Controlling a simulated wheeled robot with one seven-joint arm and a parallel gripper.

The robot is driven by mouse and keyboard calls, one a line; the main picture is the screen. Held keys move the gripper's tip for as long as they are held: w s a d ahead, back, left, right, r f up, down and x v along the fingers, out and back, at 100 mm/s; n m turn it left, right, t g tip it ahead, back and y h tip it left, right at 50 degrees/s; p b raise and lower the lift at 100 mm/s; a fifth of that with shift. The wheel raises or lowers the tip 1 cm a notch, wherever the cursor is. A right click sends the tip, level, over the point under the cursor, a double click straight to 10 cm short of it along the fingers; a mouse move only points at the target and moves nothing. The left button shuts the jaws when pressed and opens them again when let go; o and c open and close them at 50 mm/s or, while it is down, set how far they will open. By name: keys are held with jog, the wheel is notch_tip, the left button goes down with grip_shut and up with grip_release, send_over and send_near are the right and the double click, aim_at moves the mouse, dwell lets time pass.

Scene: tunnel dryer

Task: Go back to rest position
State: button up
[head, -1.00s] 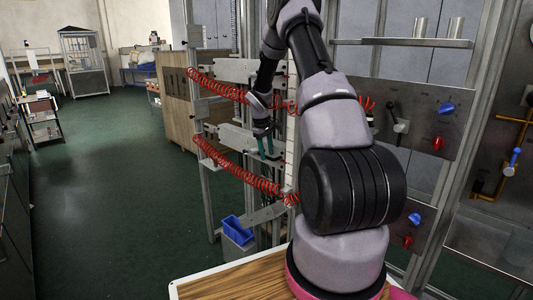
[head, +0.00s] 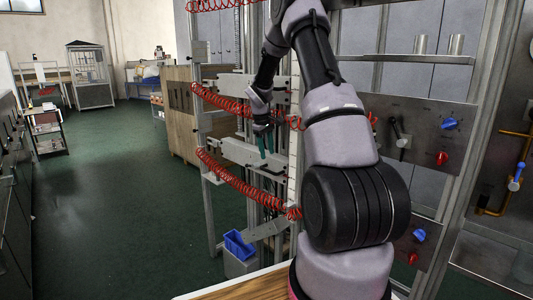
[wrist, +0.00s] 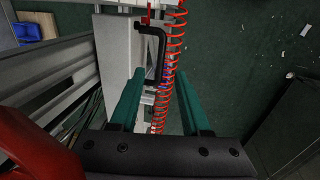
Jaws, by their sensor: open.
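My gripper (head: 265,144) is in front of the metal frame with the red coiled hoses, its green fingers pointing down. In the wrist view my gripper (wrist: 158,105) is open, with its two green fingers apart. A red coiled hose (wrist: 174,50) and a black bent handle (wrist: 157,42) show beyond and between the fingers. The fingers hold nothing that I can see. Whether they touch the frame cannot be told.
A grey rail (head: 240,152) and a lower red coiled hose (head: 235,180) lie close to my gripper. A blue bin (head: 238,244) stands low on the frame. A panel with blue and red knobs (head: 425,130) is at right. Green floor (head: 110,200) is open at left.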

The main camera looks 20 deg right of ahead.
jog(key=s+a+r+m+t, duration=0.1)
jog(key=s+a+r, duration=0.25)
jog(key=r, duration=0.25)
jog(key=s+a+r+m+t+y, duration=0.1)
jog(key=s+a+r+m, duration=0.1)
jog(key=s+r, duration=0.4)
jog(key=s+a+r+m+t, duration=0.1)
jog(key=s+a+r, duration=0.2)
jog(key=r, duration=0.4)
jog(key=s+a+r+m+t+y, duration=0.1)
jog(key=s+a+r, duration=0.1)
jog(key=s, duration=0.5)
jog(key=s+a+r+m+t+y, duration=0.1)
jog(key=s+a+r+m, duration=0.1)
jog(key=s, duration=0.6)
jog(key=s+a+r+m+t+y, duration=0.1)
jog(key=s+a+r, duration=0.2)
jog(key=s, duration=0.5)
jog(key=shift+a+r, duration=0.25)
jog(key=shift+a, duration=0.55)
jog(key=shift+w, duration=0.1)
